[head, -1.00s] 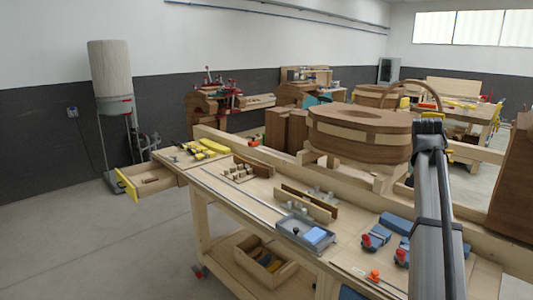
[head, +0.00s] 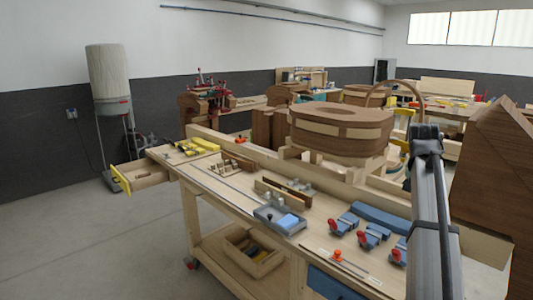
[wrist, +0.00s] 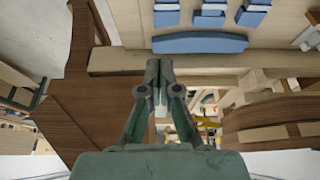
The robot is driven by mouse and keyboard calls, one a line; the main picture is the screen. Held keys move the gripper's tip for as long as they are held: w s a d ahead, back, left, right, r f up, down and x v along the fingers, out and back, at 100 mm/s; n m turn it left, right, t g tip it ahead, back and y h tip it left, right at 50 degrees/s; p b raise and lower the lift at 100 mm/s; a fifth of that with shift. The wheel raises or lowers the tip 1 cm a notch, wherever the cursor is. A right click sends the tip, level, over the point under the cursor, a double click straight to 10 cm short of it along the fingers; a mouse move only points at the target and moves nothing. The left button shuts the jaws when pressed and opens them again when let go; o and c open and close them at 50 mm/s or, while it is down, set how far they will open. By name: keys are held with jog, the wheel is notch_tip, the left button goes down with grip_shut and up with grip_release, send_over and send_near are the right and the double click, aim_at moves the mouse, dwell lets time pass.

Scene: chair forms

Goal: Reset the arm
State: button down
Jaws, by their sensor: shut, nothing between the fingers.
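My gripper (wrist: 160,68) is in the wrist view, its two dark fingers drawn together at the tips with nothing between them. It hangs over the back edge of the long workbench (head: 215,205), near a curved blue block (wrist: 200,43). That blue block also shows in the head view (head: 382,219). My grey arm runs up the right side of the head view; the gripper itself cannot be made out there.
A wooden guitar-like body form (head: 340,130) stands behind the bench. A large brown wooden panel (head: 498,175) is at the right and shows close to my gripper in the wrist view (wrist: 75,100). A grey tray (head: 279,221) and red-handled blue clamps (head: 372,236) lie on the bench. A drawer (head: 138,176) stands open at left.

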jog(key=s+a+f+n+y, duration=0.1)
jog(key=s+a+f+n, duration=0.1)
jog(key=a+f, duration=0.65)
jog(key=s+a+f+n+g, duration=0.1)
jog(key=a+f, duration=0.3)
jog(key=f, duration=0.9)
jog(key=s+a+f+n+y, duration=0.1)
jog(key=s+a+f+n, duration=0.1)
jog(key=a+f, duration=0.65)
jog(key=s+a+f+n+g, duration=0.1)
jog(key=s+a+f, duration=0.1)
jog(key=s+f, duration=0.35)
jog(key=s+a+f+n, duration=0.1)
jog(key=s+a+f, duration=0.1)
jog(key=f, duration=0.6)
jog(key=s+a+f+n+g+y, duration=0.1)
jog(key=s+a+f+n, duration=0.1)
jog(key=s+a+f, duration=0.5)
jog(key=s+d+f+g+b, duration=0.1)
jog(key=s+f+g+b, duration=0.6)
jog(key=s+f, duration=2.2)
jog(key=s+b, duration=0.2)
jog(key=b, duration=0.1)
jog(key=shift+s+d+f, duration=0.15)
jog(key=shift+s+f, duration=0.15)
jog(key=shift+s, duration=0.05)
